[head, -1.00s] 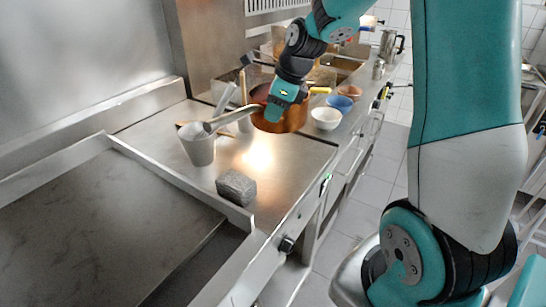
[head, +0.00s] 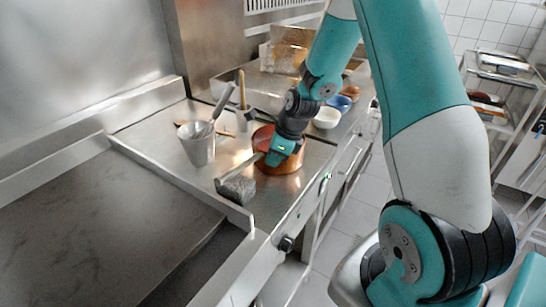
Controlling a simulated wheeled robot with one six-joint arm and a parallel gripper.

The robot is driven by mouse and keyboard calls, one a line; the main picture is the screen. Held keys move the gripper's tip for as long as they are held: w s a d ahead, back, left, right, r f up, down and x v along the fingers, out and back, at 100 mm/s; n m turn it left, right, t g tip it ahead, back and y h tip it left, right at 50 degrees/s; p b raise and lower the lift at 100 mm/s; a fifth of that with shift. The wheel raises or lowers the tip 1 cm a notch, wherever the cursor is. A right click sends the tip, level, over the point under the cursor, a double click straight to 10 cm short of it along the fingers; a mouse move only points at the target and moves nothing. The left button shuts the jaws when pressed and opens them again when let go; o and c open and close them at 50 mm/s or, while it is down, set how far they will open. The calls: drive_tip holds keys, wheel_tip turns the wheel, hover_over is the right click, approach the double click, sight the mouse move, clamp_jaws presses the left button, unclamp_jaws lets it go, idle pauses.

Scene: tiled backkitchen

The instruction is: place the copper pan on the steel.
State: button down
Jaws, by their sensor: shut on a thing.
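The copper pan (head: 266,137) is an orange-brown pan with a long grey handle pointing down and to the left. It is at the steel worktop (head: 180,150), near the right front edge; whether its base touches the steel is hard to tell. My gripper (head: 280,155) is at the pan's near side and shut on it. The gripper and wrist hide part of the pan's body and the exact grip. The handle's end passes over or beside a grey block (head: 238,189).
A metal container (head: 198,149) with a utensil stands left of the pan. Another holder with a wooden-handled tool (head: 242,90) stands behind. A white bowl (head: 326,118) and a blue bowl (head: 340,103) are behind to the right. A raised-edge griddle (head: 100,220) fills the front left.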

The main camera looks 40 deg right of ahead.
drive_tip(key=c, duration=1.2)
unclamp_jaws()
drive_tip(key=shift+c, duration=0.2)
drive_tip(key=v, duration=1.2)
drive_tip(key=s+a+r+n+g+y, duration=0.1)
drive_tip(key=s+a+r+n, duration=0.25)
drive_tip(key=a+n, duration=0.45)
drive_tip(key=s+a+r+n, duration=0.2)
drive_tip(key=s+a+n, duration=0.2)
drive_tip(key=a+n, duration=0.45)
drive_tip(key=s+a+r+n+g, duration=0.2)
drive_tip(key=s+a+n, duration=0.6)
drive_tip(key=s+n, duration=0.5)
drive_tip(key=n, duration=0.5)
drive_tip(key=shift+a, duration=0.4)
